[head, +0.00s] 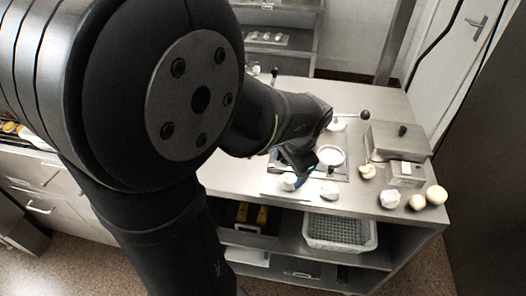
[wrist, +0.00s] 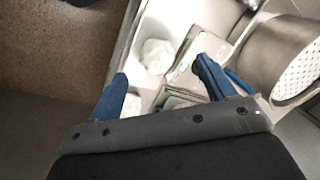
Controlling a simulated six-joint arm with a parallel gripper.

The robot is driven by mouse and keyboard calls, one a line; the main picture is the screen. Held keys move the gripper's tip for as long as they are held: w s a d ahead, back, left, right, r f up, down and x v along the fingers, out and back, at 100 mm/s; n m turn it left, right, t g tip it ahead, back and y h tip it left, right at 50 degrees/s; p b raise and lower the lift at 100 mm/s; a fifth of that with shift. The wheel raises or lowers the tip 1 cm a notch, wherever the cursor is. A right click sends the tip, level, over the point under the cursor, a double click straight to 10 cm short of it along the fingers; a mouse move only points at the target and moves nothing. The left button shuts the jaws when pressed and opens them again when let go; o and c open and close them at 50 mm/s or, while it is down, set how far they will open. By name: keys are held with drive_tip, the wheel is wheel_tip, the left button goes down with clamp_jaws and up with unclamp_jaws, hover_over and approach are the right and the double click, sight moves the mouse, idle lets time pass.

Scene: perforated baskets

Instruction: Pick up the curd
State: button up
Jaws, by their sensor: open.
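Pale, lumpy pieces that look like curd lie on the steel table. One lump (head: 288,182) is right under my gripper (head: 299,170) in the head view, and another lump (head: 329,190) lies just to its right. In the wrist view my gripper (wrist: 161,68) has its two blue fingers spread apart. One white lump (wrist: 157,55) shows between and beyond the fingertips, and a second white lump (wrist: 131,107) is beside the left finger, partly hidden by it. Nothing is held. Contact with the fingers cannot be told.
A round white dish (head: 330,156) stands just behind the lumps. A lidded steel box (head: 397,140) and more pale lumps (head: 417,202) are at the right. A metal vessel with a perforated white face (wrist: 298,72) is close to the right finger. A white crate (head: 340,232) sits on the shelf below.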

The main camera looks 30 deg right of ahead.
sight(289, 178)
drive_tip(key=shift+s+d+x, duration=0.1)
drive_tip(key=shift+s+x, duration=0.05)
drive_tip(key=shift+x, duration=0.8)
drive_tip(key=shift+s+d+x, duration=0.1)
drive_tip(key=shift+d+x, duration=0.05)
drive_tip(key=shift+x, duration=0.75)
drive_tip(key=shift+s+d+x, duration=0.1)
drive_tip(key=shift+s+x, duration=0.05)
drive_tip(key=shift+x, duration=0.8)
drive_tip(key=shift+c, duration=0.5)
drive_tip(key=c, duration=1)
